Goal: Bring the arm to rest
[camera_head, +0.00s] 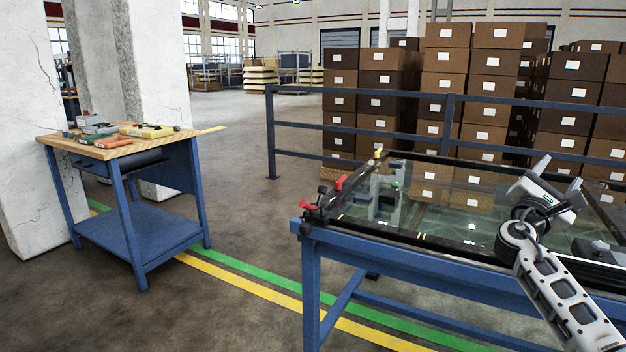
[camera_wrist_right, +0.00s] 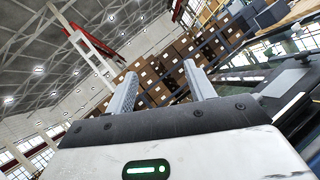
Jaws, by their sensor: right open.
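My right arm comes in from the lower right of the head view, and its gripper (camera_head: 557,172) is raised above the right part of the glass-topped blue table. The two fingers point up and stand apart. The right wrist view shows the same gripper (camera_wrist_right: 160,85) with its fingers spread and nothing between them; stacked boxes and the hall's roof show beyond. My left gripper is not in view.
The blue table (camera_head: 430,262) carries a framed glass pane (camera_head: 440,215) with red-handled clamps (camera_head: 340,183) at its left end. A blue railing (camera_head: 350,128) and stacked boxes (camera_head: 440,90) stand behind. A workbench (camera_head: 125,146) with tools stands left. Open floor lies between.

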